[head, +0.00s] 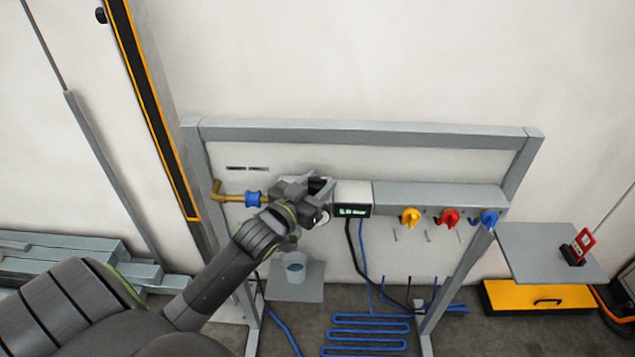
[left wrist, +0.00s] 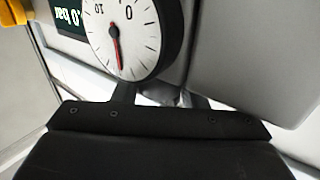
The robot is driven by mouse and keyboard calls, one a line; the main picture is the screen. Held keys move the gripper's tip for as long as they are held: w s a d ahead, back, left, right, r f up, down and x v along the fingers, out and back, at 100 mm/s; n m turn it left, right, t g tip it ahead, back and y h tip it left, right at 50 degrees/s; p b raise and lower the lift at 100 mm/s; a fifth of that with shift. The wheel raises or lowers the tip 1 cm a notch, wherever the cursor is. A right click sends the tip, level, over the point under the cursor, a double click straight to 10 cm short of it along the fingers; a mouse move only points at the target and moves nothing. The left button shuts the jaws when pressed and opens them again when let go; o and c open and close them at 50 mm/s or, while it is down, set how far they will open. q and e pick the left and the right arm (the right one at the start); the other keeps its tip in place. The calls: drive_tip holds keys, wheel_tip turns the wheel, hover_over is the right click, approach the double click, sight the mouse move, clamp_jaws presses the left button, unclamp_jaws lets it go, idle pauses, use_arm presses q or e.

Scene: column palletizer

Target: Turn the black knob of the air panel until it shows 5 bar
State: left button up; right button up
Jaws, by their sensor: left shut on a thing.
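The air panel is a grey rail (head: 440,196) on a frame, with a small display (head: 353,211) whose green digits look like 5.0 bar. The left wrist view shows the end of this reading upside down on the display (left wrist: 69,17). Beside it is a round white gauge (left wrist: 124,32), also upside down, its red needle pointing opposite the 0 and 10 marks, about mid-scale. My left gripper (head: 320,188) is at the panel just left of the display, shut on the black knob, which is mostly hidden by the gripper. My right gripper is not in view.
Yellow (head: 410,216), red (head: 448,217) and blue (head: 488,219) valve handles sit to the right along the rail. A brass pipe with a blue fitting (head: 252,198) is left of my gripper. A grey shelf (head: 549,252) stands at the right. Hoses hang below the display.

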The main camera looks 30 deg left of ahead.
use_arm(q)
drive_tip(key=o, duration=1)
drive_tip(key=shift+c, duration=0.2)
drive_tip(key=shift+s, duration=0.1)
drive_tip(key=s, duration=1.7)
drive_tip(key=shift+a+b, duration=0.3)
drive_tip(key=shift+b, duration=0.1)
